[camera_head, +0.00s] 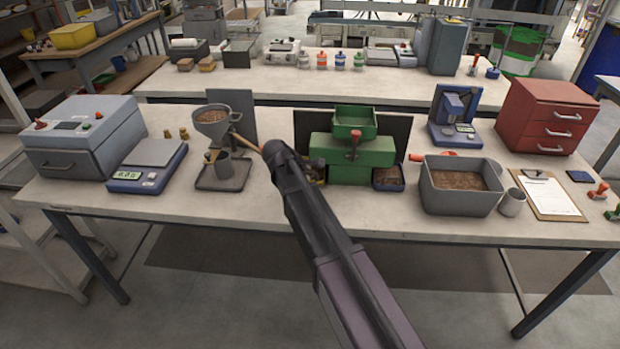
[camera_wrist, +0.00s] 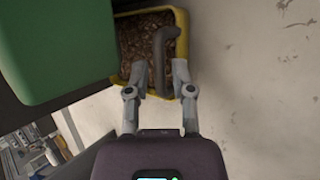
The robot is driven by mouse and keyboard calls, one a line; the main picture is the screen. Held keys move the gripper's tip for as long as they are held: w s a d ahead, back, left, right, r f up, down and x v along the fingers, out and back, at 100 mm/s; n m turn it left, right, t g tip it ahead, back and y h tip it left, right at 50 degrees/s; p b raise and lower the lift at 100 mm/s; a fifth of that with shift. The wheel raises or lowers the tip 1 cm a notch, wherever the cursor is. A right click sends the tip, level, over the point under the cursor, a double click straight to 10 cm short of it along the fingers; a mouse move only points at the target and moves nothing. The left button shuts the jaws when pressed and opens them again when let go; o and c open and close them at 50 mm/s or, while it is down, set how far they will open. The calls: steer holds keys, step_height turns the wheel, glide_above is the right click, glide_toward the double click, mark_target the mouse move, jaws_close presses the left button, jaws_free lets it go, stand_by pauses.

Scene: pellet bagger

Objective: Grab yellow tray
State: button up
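The yellow tray (camera_wrist: 184,48) is in the wrist view, full of brown pellets, with a dark curved handle (camera_wrist: 165,42) above it. My gripper (camera_wrist: 160,68) is open, with its two fingers apart over the tray's near edge. The lower end of the handle shows between the fingers; I cannot tell whether either finger touches it. In the head view, the tray (camera_head: 322,182) is mostly hidden behind my arm, at the left side of the green machine (camera_head: 362,158).
The green machine body (camera_wrist: 55,45) stands close left of the fingers in the wrist view. In the head view, a small dark tray of pellets (camera_head: 388,180) and a grey bin (camera_head: 460,202) stand to the right. A funnel stand (camera_head: 224,183) stands left.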

steer(key=shift+w+d+f, duration=0.2)
steer(key=shift+w+f, duration=0.05)
steer(key=shift+f, duration=0.15)
stand_by(0.3)
jaws_close()
